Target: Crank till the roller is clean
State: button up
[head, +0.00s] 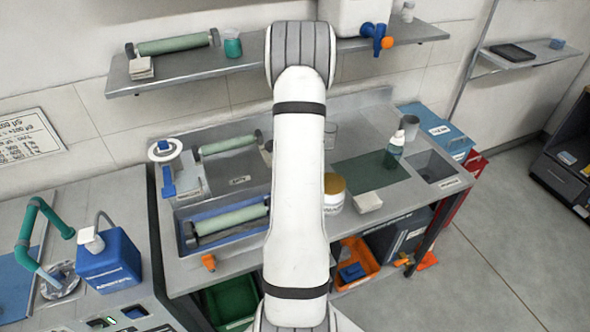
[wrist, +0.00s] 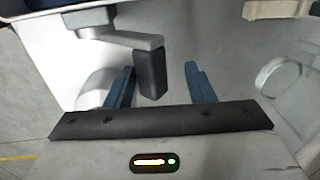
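A pale green roller (head: 230,219) lies in a blue-lined trough (head: 190,245) sunk in the bench; its right end is near my arm. I cannot tell from here how clean it is. In the wrist view a grey crank arm (wrist: 125,38) ends in a dark handle (wrist: 151,74). My gripper (wrist: 160,80) is open, with its two blue fingers apart on either side of the handle. The handle sits nearer the left finger, with a clear gap to the right finger. In the head view my arm hides the gripper and the crank.
A second green roller (head: 228,145) lies behind the trough, and another (head: 172,44) is on the wall shelf. An orange tap (head: 208,262) sticks out at the bench front. A yellow-lidded jar (head: 334,194), a white block (head: 368,202) and a spray bottle (head: 394,153) stand right of my arm.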

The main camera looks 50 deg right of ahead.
jog(key=shift+w+d+r, duration=0.1)
jog(key=shift+r, duration=0.05)
jog(key=shift+r, duration=0.3)
jog(key=r, duration=0.2)
jog(key=r+b, duration=0.1)
jog(key=r, duration=0.1)
jog(key=s+r+b, duration=0.1)
jog(key=r, duration=0.2)
jog(key=shift+a, duration=0.3)
jog(key=shift+a, duration=0.1)
dwell(0.4)
